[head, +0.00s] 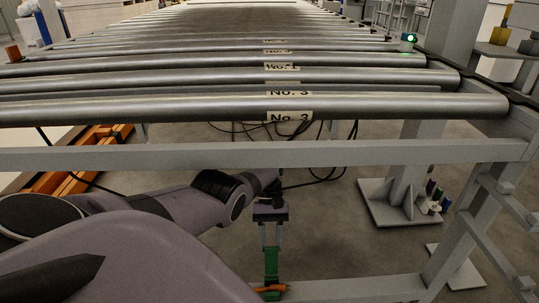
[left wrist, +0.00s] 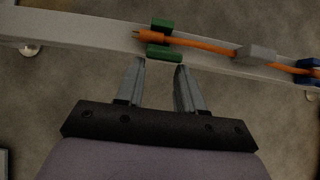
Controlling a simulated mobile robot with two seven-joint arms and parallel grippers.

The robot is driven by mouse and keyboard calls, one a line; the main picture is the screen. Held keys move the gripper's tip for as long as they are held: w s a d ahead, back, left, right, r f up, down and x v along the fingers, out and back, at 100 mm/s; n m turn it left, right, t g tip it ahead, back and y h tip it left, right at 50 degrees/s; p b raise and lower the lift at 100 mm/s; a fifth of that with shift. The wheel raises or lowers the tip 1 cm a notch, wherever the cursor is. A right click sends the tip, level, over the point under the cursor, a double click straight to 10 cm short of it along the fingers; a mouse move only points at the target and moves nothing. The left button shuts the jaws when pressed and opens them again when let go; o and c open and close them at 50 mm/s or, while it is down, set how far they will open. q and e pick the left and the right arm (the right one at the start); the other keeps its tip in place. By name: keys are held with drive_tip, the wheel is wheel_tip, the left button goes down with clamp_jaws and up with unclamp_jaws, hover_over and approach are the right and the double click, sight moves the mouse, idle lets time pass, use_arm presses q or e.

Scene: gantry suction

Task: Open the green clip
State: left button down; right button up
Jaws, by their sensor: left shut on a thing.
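The green clip (head: 271,262) is on the lower grey rail, below my left gripper (head: 272,243) in the head view. In the left wrist view the green clip (left wrist: 163,52) shows as two green parts, one on each side of an orange cable (left wrist: 197,44). My left gripper's two fingers (left wrist: 159,68) reach the nearer green part and are shut on it, with the width of the clip between them. The exact contact at the fingertips is hard to see. My right gripper is not in view.
A grey clip (left wrist: 257,53) and a blue clip (left wrist: 308,66) sit farther right along the cable on the rail (left wrist: 85,32). Above my arm runs a grey crossbeam (head: 330,152) in front of the conveyor rollers (head: 180,108). Dark cables (head: 325,165) hang behind it.

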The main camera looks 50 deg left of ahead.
use_arm(q)
drive_tip(key=shift+s+f, duration=0.2)
drive_tip(key=shift+f, duration=0.1)
drive_tip(key=c, duration=0.8)
unclamp_jaws()
drive_tip(key=shift+o, duration=0.6)
drive_tip(key=shift+w, duration=0.1)
drive_tip(key=shift+r, duration=0.1)
